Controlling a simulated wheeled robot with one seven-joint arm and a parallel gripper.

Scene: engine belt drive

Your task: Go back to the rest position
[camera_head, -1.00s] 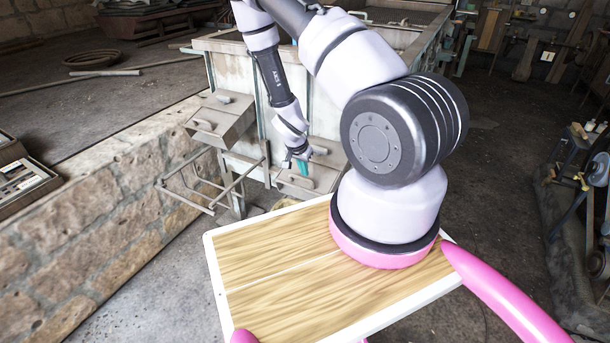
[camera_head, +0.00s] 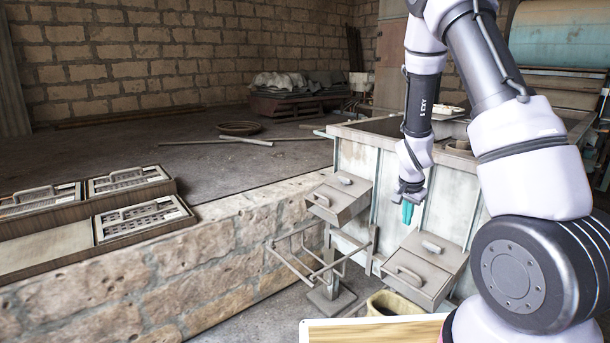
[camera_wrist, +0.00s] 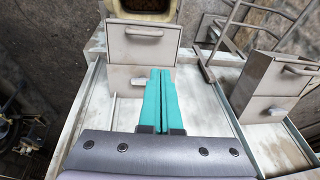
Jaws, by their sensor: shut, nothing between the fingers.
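My gripper (camera_head: 407,212) hangs below my arm in the head view, in front of the pale metal workbench (camera_head: 352,153). Its teal fingers point down, and they also show in the wrist view (camera_wrist: 161,95), pressed together and empty. In the wrist view the fingers lie in front of a metal drawer box (camera_wrist: 143,43) with a handle. I cannot tell the exact gap between the fingertips and the box.
A metal rod frame (camera_head: 312,262) stands beside a low stone wall (camera_head: 150,270). Tool trays (camera_head: 143,219) lie on the wall.

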